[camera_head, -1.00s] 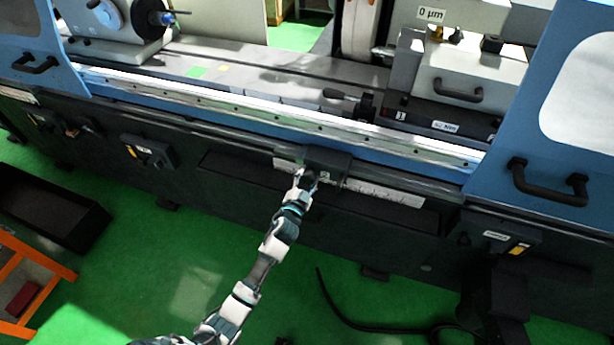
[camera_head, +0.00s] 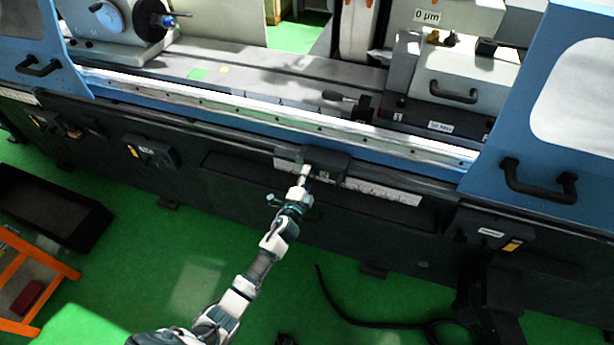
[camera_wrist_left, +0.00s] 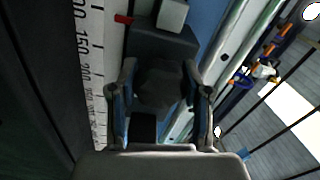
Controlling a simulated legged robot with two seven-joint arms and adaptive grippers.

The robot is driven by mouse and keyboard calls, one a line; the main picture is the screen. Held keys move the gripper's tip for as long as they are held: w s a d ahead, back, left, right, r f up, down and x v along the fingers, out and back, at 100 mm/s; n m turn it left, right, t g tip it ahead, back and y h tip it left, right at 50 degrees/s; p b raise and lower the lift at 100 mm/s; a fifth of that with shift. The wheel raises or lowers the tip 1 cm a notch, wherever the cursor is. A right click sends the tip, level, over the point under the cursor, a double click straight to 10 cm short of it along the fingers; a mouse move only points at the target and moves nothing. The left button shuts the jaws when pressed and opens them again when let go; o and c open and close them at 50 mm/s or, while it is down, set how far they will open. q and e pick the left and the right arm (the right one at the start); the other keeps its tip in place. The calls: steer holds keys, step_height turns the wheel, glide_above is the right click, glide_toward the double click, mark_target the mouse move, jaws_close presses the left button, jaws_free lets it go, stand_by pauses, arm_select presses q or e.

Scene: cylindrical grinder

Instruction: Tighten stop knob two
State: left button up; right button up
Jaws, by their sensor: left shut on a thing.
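My left gripper (camera_head: 305,172) reaches the dark stop block (camera_head: 328,162) on the front rail of the grinder. In the left wrist view, my left gripper (camera_wrist_left: 160,95) has one finger on each side of a dark faceted knob (camera_wrist_left: 160,82) and is shut on it. The stop block (camera_wrist_left: 150,42) shows just beyond the knob, with a light grey square piece on it and a red pointer beside the scale. The knob is mostly hidden by my gripper in the head view. My right gripper is not in view.
A white scale strip (camera_head: 385,190) runs along the machine front beside the block. Blue doors with black handles stand at left and right (camera_head: 538,182). A black bin (camera_head: 50,212) and an orange frame (camera_head: 40,275) are at lower left. Green floor below is mostly clear, with a black hose (camera_head: 375,325).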

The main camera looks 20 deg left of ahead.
arm_select(q)
steer(key=shift+s+d+f, duration=0.1)
steer(key=shift+d+f, duration=0.1)
steer(key=shift+f, duration=0.15)
steer(key=o, duration=1.1)
steer(key=shift+c, duration=0.2)
steer(key=shift+o, duration=0.6)
steer(key=shift+r, duration=0.2)
steer(key=s, duration=1.2)
steer(key=shift+a, duration=0.2)
steer(key=shift+w+f, duration=0.1)
steer(key=shift+f, duration=0.05)
